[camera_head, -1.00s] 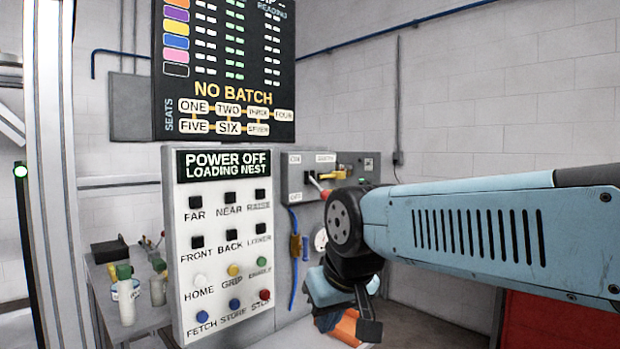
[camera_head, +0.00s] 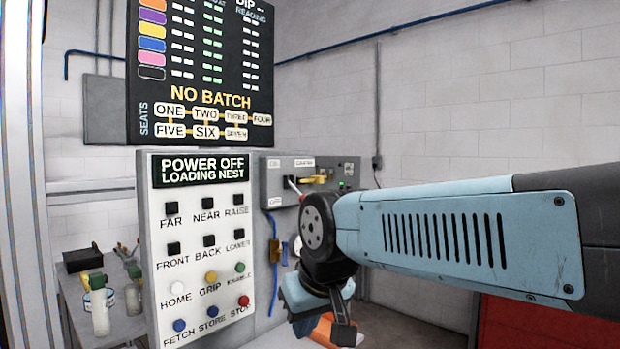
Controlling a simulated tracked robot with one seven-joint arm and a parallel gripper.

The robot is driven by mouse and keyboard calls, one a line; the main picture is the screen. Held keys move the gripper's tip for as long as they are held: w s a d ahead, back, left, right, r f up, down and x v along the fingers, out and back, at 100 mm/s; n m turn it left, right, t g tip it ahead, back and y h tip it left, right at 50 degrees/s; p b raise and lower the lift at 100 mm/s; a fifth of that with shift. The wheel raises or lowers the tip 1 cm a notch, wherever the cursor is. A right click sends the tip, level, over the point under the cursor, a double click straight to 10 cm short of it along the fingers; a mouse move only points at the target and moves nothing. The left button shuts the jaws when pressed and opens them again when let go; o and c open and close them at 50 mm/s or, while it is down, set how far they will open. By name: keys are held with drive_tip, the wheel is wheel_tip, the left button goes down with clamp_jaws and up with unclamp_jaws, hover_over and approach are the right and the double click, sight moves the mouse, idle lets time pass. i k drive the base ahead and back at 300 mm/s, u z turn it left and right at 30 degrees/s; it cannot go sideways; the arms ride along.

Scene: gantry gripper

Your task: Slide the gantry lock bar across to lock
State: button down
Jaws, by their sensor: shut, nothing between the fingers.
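A red and white lever (camera_head: 294,186) sits left of the bar, partly hidden by my arm. My gripper (camera_head: 342,331) hangs low at the end of my blue arm, in front of and below the box, apart from the bar. It is shut and empty, and its fingertips are hard to make out.
A white button panel (camera_head: 205,245) reads "POWER OFF LOADING NEST". A dark board (camera_head: 203,68) above reads "NO BATCH". A side table (camera_head: 125,325) with bottles stands at the left. A white post (camera_head: 22,190) is at the left edge. A red surface (camera_head: 540,325) shows at lower right.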

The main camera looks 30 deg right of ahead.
sight(314, 180)
drive_tip(key=z, duration=1.2)
drive_tip(key=i, duration=0.1)
drive_tip(key=u, duration=3.05)
drive_tip(key=k, duration=1.35)
drive_tip(key=z, duration=1.85)
drive_tip(key=i, duration=0.9)
